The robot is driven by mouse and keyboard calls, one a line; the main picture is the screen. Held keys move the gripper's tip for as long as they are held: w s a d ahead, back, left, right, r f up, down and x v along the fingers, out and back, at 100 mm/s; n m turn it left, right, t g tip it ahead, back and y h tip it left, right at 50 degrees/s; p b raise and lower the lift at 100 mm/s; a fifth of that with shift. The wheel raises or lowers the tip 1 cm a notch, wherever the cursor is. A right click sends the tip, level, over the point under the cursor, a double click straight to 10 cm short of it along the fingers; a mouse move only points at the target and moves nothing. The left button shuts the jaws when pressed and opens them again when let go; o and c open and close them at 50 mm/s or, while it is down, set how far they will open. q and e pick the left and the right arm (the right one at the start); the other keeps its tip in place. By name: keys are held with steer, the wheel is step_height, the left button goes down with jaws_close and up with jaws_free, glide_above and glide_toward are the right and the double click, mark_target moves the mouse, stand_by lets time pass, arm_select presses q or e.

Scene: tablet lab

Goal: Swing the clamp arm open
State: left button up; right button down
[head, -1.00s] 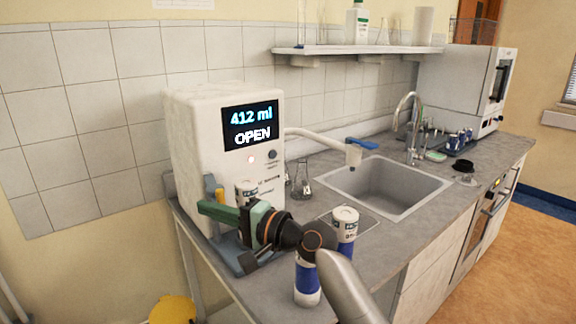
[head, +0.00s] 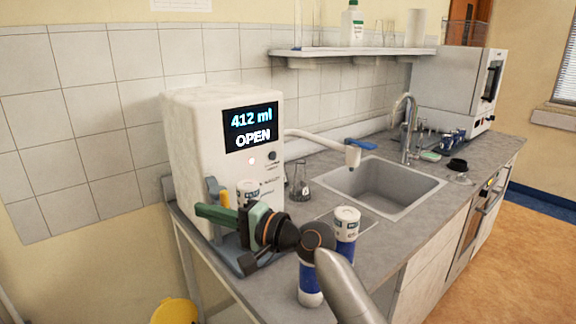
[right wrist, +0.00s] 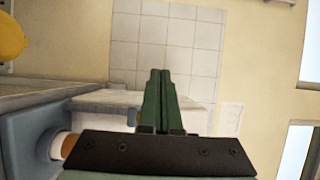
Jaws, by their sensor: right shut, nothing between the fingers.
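The white machine (head: 190,140) stands at the left end of the counter; its screen (head: 250,127) reads "412 ml" and "OPEN". A blue-grey piece (head: 213,189), which looks like the clamp arm, shows upright at its front beside a yellow part (head: 225,199). A blue-grey base (head: 232,255) sits below. A white labelled container (head: 246,190) stands behind my gripper. My right gripper (head: 200,211) is shut and empty, its green fingers pointing left just below the blue-grey piece; I cannot tell if they touch. The shut fingertips also show in the right wrist view (right wrist: 160,74). My left gripper is not in view.
Blue-and-white containers (head: 346,228) stand close to my right wrist. A glass flask (head: 300,186), a sink (head: 385,183) and a tap (head: 408,120) lie farther right. A yellow bin (head: 173,312) is on the floor. The counter's left edge is close to the gripper.

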stand_by(0.8)
steer(key=b+v, duration=0.1)
steer(key=v, duration=1.1)
steer(key=shift+d, duration=0.2)
steer(key=shift+s, duration=0.2)
